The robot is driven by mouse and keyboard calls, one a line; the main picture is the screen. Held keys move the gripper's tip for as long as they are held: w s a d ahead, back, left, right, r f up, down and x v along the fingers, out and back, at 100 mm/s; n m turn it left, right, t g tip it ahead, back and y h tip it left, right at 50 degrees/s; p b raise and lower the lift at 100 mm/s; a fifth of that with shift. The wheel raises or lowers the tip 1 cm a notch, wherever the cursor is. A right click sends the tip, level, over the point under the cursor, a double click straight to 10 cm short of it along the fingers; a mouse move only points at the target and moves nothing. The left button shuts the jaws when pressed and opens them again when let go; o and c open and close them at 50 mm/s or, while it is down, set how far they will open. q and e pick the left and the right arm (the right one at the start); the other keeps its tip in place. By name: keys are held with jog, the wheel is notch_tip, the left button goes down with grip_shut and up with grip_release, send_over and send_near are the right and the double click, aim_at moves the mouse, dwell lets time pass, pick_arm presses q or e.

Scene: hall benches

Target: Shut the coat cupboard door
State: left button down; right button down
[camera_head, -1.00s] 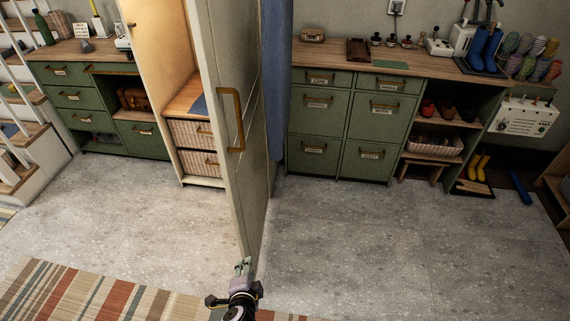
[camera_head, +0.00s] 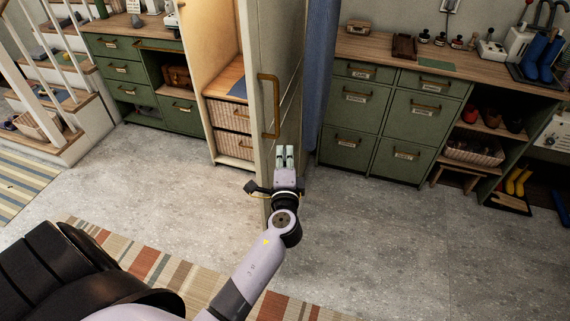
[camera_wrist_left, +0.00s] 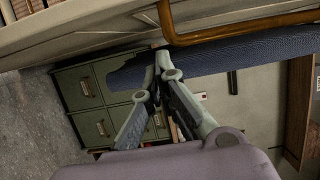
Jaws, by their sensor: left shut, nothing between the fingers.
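The coat cupboard door (camera_head: 290,75) stands wide open, its outer face turned to the right and its free edge toward me. Its brass handle (camera_head: 264,105) is upright near that edge. Left of the door the cupboard (camera_head: 196,70) shows its lit inside. My left gripper (camera_head: 285,150) is shut and empty, in front of the door's lower outer face, below and right of the handle. In the left wrist view, the shut fingertips (camera_wrist_left: 163,62) lie just below the brass handle (camera_wrist_left: 230,30). I cannot tell whether they touch the door. My right gripper is out of view.
Wicker baskets (camera_head: 230,116) sit inside the cupboard. A blue cloth (camera_head: 320,70) hangs right of the door. Green drawer units (camera_head: 355,125) stand behind on the right. The grey floor (camera_head: 350,235) is clear; a striped rug (camera_head: 150,262) lies in front.

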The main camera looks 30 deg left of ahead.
pick_arm(q)
jog(key=a, duration=0.1)
jog(key=a+p, duration=0.1)
jog(key=a, duration=0.2)
jog(key=shift+s+a, duration=0.1)
jog(key=shift+s, duration=0.25)
